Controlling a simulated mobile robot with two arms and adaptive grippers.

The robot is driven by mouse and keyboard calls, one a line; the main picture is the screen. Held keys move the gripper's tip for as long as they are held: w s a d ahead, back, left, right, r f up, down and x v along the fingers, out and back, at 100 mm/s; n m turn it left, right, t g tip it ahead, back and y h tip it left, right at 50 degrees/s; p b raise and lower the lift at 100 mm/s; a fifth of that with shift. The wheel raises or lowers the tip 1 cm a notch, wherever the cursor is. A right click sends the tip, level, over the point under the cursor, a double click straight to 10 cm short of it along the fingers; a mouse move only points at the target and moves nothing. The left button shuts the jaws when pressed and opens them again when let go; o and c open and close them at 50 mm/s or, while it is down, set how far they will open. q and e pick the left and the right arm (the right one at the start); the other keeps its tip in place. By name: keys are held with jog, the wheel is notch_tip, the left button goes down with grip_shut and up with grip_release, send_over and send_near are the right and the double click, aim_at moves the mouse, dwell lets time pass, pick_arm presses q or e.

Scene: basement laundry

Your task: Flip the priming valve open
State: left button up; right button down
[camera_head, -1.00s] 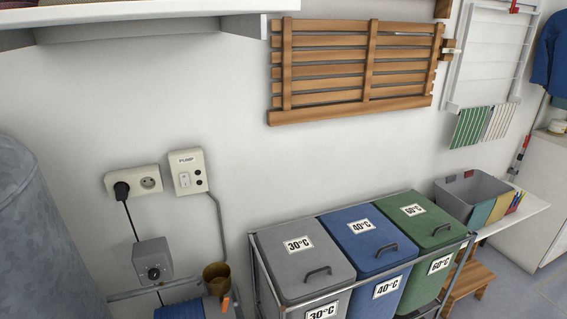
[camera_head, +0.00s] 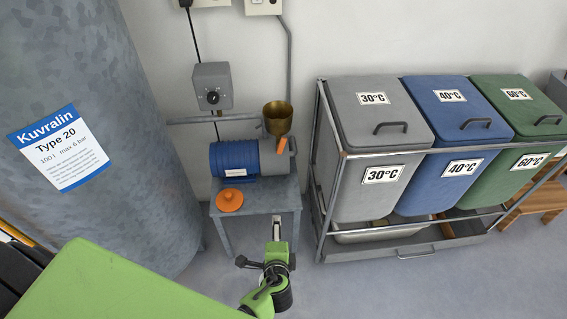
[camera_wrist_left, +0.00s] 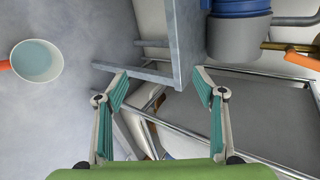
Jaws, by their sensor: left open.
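The pump (camera_head: 235,158) has a blue body and a grey head and sits on a small grey metal stand (camera_head: 256,200). A brass funnel (camera_head: 278,113) rises from its right end. Just below the funnel is an orange lever (camera_head: 281,146), which I take for the priming valve; it slants up to the right. An orange lever-like piece (camera_wrist_left: 302,60) also shows by a brass pipe at the right edge of the left wrist view. My left gripper (camera_head: 277,226) is low in front of the stand. Its fingers (camera_wrist_left: 162,82) are apart and empty. My right gripper is not seen.
A large grey tank (camera_head: 150,130) stands left. A metal rack (camera_head: 320,170) of grey, blue and green laundry bins stands right.

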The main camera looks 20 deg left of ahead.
pick_arm(q)
jog(key=w+d+r+m+t+y+b, duration=0.1)
jog(key=w+r+t+y+b, duration=0.15)
jog(key=w+r, duration=0.45)
jog(key=t+b, duration=0.2)
jog(key=t, duration=0.1)
send_near(283, 147)
jog(key=shift+m+y, duration=0.3)
jog(key=shift+y, duration=0.15)
jog(key=x, duration=0.9)
jog(key=shift+w+d+f+b, duration=0.15)
jog(key=shift+d+f+b, duration=0.05)
jog(key=shift+f+b, duration=0.2)
jog(key=shift+r, duration=0.1)
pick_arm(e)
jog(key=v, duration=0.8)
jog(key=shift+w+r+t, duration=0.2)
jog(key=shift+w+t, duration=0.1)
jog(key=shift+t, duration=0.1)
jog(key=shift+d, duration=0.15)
pick_arm(q)
jog(key=c, duration=1.1)
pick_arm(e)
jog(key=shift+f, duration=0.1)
